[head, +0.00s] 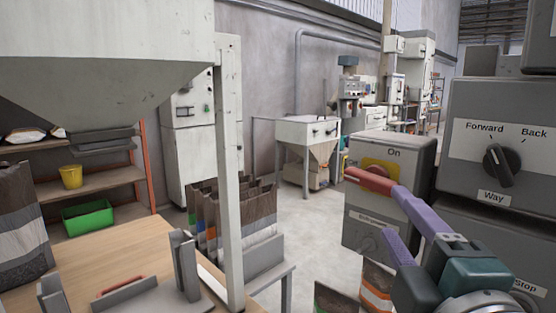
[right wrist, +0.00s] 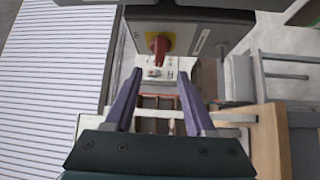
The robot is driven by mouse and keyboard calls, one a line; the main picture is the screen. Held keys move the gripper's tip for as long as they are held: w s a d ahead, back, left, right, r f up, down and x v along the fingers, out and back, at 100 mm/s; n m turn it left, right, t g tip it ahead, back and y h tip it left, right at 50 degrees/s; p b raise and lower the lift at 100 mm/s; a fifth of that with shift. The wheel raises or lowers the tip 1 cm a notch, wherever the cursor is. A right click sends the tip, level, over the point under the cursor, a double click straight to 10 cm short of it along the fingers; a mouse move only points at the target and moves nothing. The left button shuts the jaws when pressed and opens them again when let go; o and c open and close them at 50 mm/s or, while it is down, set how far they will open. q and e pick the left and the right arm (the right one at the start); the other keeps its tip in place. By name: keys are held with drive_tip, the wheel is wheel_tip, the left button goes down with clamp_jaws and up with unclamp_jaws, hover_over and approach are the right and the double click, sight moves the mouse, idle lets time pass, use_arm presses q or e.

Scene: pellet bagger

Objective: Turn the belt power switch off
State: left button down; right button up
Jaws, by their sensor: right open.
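The belt power switch is a red handle (head: 368,179) on a yellow plate (head: 381,164), set on the face of a grey box (head: 392,150) with an "On" label above it. In the right wrist view the red handle (right wrist: 158,45) sits at the upper middle. My right gripper (head: 392,210) has purple fingers and is open close in front of the switch. In the right wrist view the handle lies ahead of and roughly between the fingertips (right wrist: 160,75); contact cannot be told. One finger overlaps the handle's end in the head view. My left gripper is out of view.
A larger grey control box (head: 500,105) with a Forward/Back knob (head: 499,165) stands close on the right. A wooden table (head: 100,245) and a white post (head: 230,170) are at left. Dark bags (head: 245,205) stand behind the post. Open floor (head: 315,225) lies mid-view.

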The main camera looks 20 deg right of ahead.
sight(372, 185)
drive_tip(key=p+x, duration=0.2)
drive_tip(key=x, duration=0.7)
drive_tip(key=shift+w+d, duration=0.1)
drive_tip(key=shift+w, duration=0.2)
drive_tip(key=shift+c, duration=0.2)
clamp_jaws()
drive_tip(key=shift+r+n+g+p, duration=0.3)
drive_tip(key=shift+r+p, duration=0.05)
drive_tip(key=shift+p, duration=1.05)
drive_tip(key=shift+f, duration=0.3)
